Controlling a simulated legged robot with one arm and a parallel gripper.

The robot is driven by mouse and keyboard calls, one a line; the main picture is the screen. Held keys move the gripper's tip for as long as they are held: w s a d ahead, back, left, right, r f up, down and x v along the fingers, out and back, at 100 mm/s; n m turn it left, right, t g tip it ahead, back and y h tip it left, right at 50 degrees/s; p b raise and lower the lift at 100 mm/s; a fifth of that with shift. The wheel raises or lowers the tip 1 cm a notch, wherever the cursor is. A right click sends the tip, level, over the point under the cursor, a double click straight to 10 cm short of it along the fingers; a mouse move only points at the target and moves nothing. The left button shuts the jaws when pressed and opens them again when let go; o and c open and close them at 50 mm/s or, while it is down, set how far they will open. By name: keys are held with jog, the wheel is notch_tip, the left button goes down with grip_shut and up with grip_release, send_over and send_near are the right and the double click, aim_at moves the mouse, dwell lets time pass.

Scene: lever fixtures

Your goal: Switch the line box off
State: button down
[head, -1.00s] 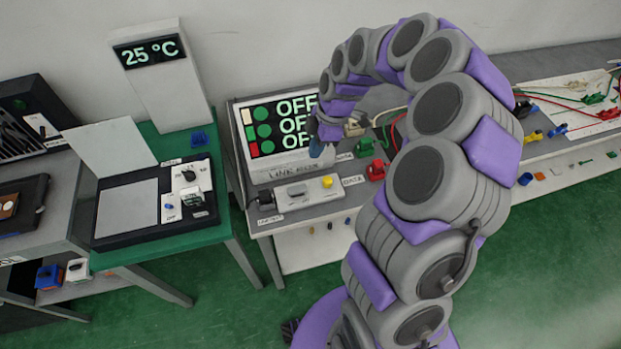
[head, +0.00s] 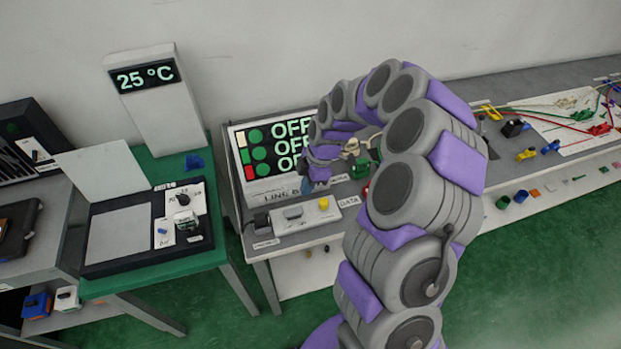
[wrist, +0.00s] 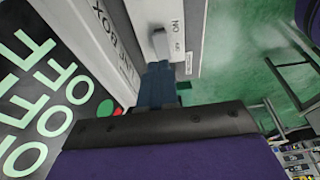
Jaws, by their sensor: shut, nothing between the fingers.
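The line box is a white box (head: 319,214) with a grey switch (head: 293,212) and a yellow knob, lying in front of a screen labelled LINE BOX (head: 263,186). The screen (head: 275,150) shows OFF on several rows with green dots. My gripper (head: 307,186) is just above and behind the white box. Nothing is held.
A green table (head: 215,256) with a black panel (head: 105,266) stands to the left, with a 25 °C display (head: 145,76) behind it. A white board (head: 590,120) with coloured wires and clips lies on the bench at right. Green floor is free in front.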

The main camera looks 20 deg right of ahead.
aim_at(300, 209)
jog(key=x, duration=0.2)
jog(key=b+x, duration=0.1)
jog(key=x, duration=0.3)
jog(key=shift+d+f, duration=0.2)
jog(key=shift+d, duration=0.05)
jog(key=shift+f+b, duration=0.3)
jog(key=shift+f, duration=0.45)
jog(key=shift+d+f, duration=0.2)
jog(key=shift+f, duration=0.3)
jog(key=shift+r, duration=0.2)
jog(key=shift+r, duration=0.65)
jog(key=shift+r, duration=0.1)
